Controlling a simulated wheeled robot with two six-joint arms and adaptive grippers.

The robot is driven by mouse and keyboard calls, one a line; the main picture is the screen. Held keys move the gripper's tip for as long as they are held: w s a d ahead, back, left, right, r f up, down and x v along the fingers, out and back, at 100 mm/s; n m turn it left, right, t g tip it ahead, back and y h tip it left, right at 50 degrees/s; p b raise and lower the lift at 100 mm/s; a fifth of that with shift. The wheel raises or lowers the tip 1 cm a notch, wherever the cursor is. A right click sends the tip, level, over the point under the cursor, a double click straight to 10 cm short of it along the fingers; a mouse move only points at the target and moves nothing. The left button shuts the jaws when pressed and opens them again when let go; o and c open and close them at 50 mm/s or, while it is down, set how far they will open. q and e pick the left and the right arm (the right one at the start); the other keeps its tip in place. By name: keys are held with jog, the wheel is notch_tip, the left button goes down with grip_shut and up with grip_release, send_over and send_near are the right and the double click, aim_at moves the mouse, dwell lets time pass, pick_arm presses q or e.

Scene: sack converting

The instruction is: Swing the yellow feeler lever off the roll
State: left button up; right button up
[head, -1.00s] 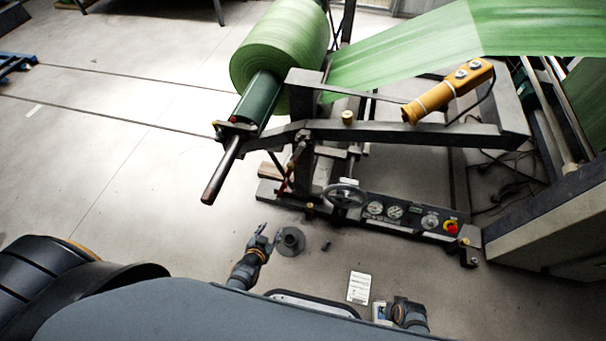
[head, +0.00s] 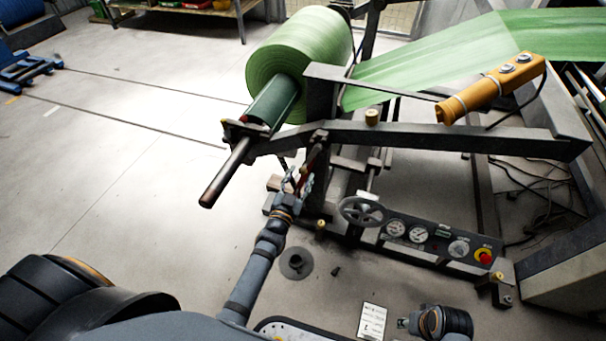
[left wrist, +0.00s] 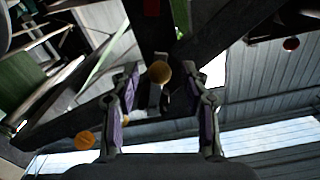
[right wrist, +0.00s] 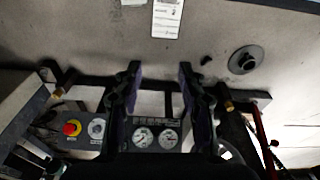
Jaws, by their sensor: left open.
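The green roll (head: 290,60) sits on its shaft at the upper middle of the head view, with green film running off to the right. I cannot clearly make out a yellow feeler lever against it. My left gripper (head: 297,182) is open beside the frame below the roll, near a reddish bar (head: 313,160). In the left wrist view a round yellow knob (left wrist: 159,72) shows between the open fingers (left wrist: 160,95); I cannot tell how far beyond them it lies. My right gripper (head: 403,323) is low at the right; the right wrist view shows its fingers (right wrist: 160,85) apart and empty.
The dark frame beam (head: 440,138) carries an orange control box (head: 490,90) and a yellow knob (head: 372,117). A handwheel (head: 362,211) and gauge panel (head: 430,240) stand low, with a red button (head: 484,256). Open floor lies to the left.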

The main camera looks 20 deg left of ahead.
aim_at(309, 161)
pick_arm(q)
jog(key=shift+w, duration=1.3)
pick_arm(e)
jog(key=r, duration=0.2)
jog(key=shift+s+a+r, duration=0.15)
jog(key=shift+a+r, duration=0.15)
jog(key=shift+r, duration=0.05)
pick_arm(q)
grip_shut()
